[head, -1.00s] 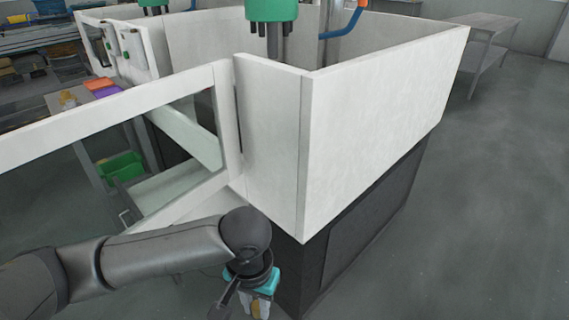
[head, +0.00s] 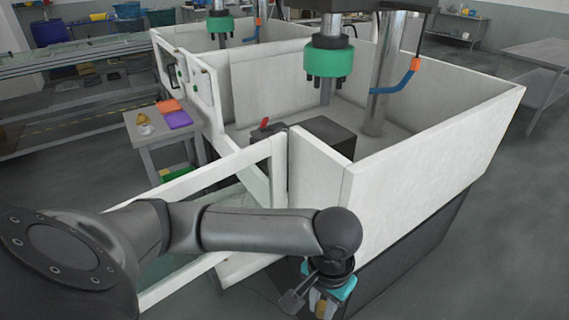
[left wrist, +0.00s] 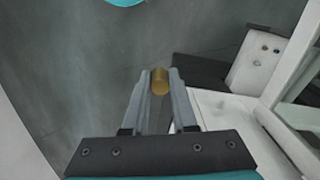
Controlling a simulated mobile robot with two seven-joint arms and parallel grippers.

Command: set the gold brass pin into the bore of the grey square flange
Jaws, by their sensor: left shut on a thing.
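My left gripper (left wrist: 159,90) is shut on the gold brass pin (left wrist: 160,80), whose round gold end shows between the fingertips in the left wrist view. In the head view my left gripper (head: 323,303) hangs low at the bottom, outside the white enclosure's near corner, and a bit of gold shows at the picture's lower edge. I cannot make out the grey square flange in either view. My right gripper is not in view.
White walls (head: 430,150) enclose a machine with a green head (head: 328,62) and a dark block (head: 322,135). An open framed door (head: 210,180) stands behind my left arm. A small table (head: 150,135) holds orange and purple pieces.

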